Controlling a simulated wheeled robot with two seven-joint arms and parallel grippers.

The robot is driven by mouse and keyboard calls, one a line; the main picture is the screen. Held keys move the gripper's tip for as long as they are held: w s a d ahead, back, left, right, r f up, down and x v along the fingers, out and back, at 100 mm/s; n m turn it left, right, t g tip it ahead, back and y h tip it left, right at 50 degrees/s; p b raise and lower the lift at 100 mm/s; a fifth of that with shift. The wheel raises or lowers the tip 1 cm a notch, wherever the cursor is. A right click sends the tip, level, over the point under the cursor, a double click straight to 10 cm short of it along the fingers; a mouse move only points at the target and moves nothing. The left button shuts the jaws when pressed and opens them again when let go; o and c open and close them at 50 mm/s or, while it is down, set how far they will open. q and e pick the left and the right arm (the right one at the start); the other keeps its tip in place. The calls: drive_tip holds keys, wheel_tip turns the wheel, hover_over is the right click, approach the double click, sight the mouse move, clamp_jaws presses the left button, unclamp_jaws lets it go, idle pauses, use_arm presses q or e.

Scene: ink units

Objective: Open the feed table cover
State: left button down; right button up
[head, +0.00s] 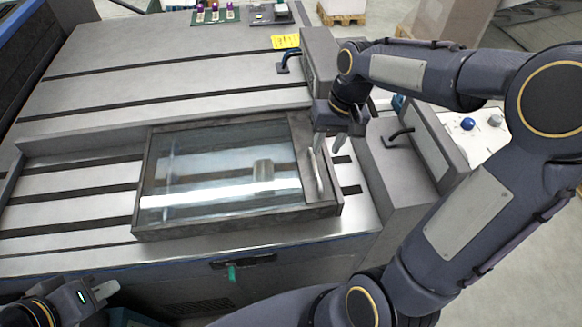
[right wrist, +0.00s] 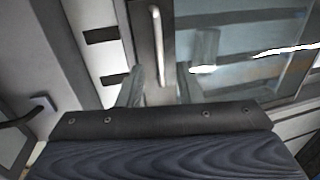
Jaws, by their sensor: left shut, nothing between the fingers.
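The feed table cover (head: 225,175) is a clear pane in a dark frame, lying flat and closed on the slotted table. A pale bar handle (head: 316,172) stands on its right frame strip; the handle also shows in the right wrist view (right wrist: 157,45). My right gripper (head: 329,144) is open and empty, just above the handle's far end. In the right wrist view its two fingers (right wrist: 160,90) stand apart, with the handle ahead of the gap between them. They do not appear to grip it. My left gripper (head: 106,292) is shut and empty at the bottom left, away from the cover.
Grey housings with dark handles (head: 398,137) stand right of the cover. A yellow label (head: 286,41) lies at the back, near a green rack of small bottles (head: 215,15). A blue knob (head: 468,124) is at the right. The table left of and behind the cover is clear.

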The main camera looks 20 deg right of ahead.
sight(317, 170)
drive_tip(key=f, duration=0.2)
drive_tip(key=a+f, duration=0.1)
drive_tip(key=f, duration=0.4)
drive_tip(key=shift+w+a+f, duration=0.15)
drive_tip(key=shift+w+f, duration=0.05)
drive_tip(key=shift+f, duration=0.15)
drive_tip(key=shift+c, duration=0.3)
clamp_jaws()
